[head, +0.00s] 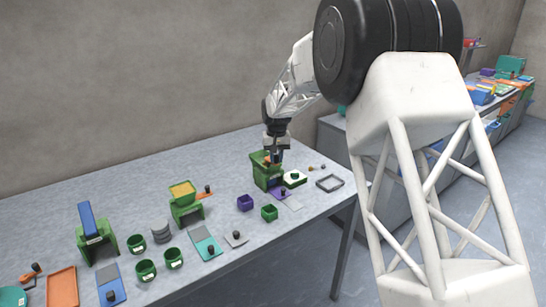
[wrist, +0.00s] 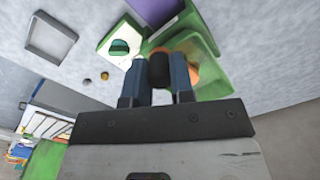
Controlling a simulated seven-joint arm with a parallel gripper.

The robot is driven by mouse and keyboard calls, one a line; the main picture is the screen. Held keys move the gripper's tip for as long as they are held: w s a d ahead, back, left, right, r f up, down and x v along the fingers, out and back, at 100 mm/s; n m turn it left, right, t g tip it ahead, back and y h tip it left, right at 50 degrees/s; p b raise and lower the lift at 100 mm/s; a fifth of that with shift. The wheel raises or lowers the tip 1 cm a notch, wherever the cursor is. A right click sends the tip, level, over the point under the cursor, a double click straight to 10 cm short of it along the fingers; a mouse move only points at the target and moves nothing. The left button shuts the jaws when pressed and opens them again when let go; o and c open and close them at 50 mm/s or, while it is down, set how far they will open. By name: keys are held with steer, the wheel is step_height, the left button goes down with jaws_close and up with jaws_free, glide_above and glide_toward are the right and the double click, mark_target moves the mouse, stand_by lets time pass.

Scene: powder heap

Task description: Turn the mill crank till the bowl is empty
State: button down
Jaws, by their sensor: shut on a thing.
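A green mill (head: 262,178) stands near the table's right end, with its top partly behind my gripper. In the wrist view its green body (wrist: 235,70) lies beyond the fingers. My gripper (head: 275,158) points down at the mill's right side. In the wrist view my gripper's fingers (wrist: 160,78) are closed around the dark crank knob (wrist: 160,62). The orange crank (wrist: 190,70) shows beside and behind the right finger. I cannot make out what the bowl at the top of this mill holds.
A second green mill (head: 186,208) has a yellow-filled top. A grey square frame (head: 329,183) lies right of the gripped mill. The table's back strip is clear.

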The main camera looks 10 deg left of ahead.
steer(key=shift+s+a, duration=0.2)
steer(key=shift+a, duration=0.1)
steer(key=shift+a, duration=0.1)
steer(key=shift+s+a+r, duration=0.1)
steer(key=shift+s+a, duration=0.3)
steer(key=shift+a, duration=0.3)
steer(key=shift+a, duration=0.1)
steer(key=shift+a, duration=0.75)
steer(key=shift+a, duration=0.15)
steer(key=shift+w+a, duration=0.3)
steer(key=shift+a, duration=0.45)
